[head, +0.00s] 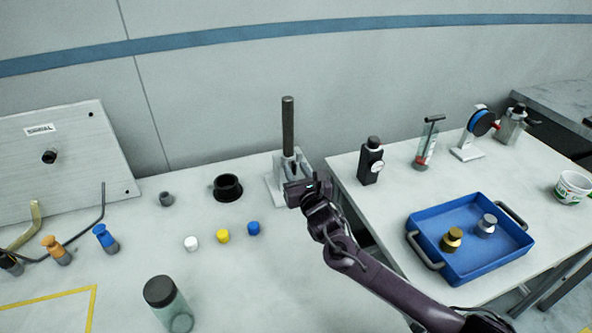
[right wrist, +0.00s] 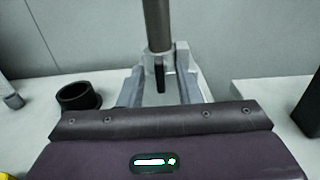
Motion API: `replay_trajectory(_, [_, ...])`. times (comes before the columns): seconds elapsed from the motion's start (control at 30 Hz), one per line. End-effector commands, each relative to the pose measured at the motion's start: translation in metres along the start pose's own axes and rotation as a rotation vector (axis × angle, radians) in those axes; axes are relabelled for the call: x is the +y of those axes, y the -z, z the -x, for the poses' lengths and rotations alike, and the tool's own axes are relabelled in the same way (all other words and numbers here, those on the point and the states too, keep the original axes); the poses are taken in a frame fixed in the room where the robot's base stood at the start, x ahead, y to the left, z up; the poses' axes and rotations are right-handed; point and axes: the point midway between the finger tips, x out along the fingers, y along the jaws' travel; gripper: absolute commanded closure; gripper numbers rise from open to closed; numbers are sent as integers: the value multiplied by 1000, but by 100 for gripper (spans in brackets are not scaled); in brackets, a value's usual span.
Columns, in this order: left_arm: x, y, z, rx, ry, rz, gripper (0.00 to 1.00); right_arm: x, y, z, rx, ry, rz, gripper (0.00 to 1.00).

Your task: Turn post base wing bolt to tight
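The dark upright post (head: 288,125) stands in a light grey post base (head: 274,184) at the back edge of the left table. In the right wrist view the post (right wrist: 157,25) rises from its clamp, with the black wing bolt (right wrist: 160,76) hanging upright in front. My right gripper (head: 296,182) is right in front of the base and hides part of it. In the wrist view my right gripper (right wrist: 160,88) appears open, with grey fingers apart on either side of the wing bolt. Contact with the bolt cannot be seen. My left gripper is out of view.
A black ring-shaped cup (head: 227,187) stands left of the base. White, yellow and blue caps (head: 254,228) lie in front. A dark-lidded jar (head: 170,305) is nearer. A blue tray (head: 470,263) is on the right table, beyond a gap.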

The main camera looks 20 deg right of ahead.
Motion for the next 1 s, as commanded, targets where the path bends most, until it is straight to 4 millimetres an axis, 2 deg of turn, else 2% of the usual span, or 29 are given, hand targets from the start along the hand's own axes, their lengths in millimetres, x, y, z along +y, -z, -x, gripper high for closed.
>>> replay_trajectory(0.33, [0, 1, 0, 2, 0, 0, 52, 0, 0, -5, 1, -1, 0, 69])
replay_trajectory(0.57, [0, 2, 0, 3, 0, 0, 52, 0, 1, -5, 1, -1, 0, 99])
replay_trajectory(1.0, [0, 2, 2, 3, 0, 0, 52, 0, 0, -5, 1, -1, -59, 100])
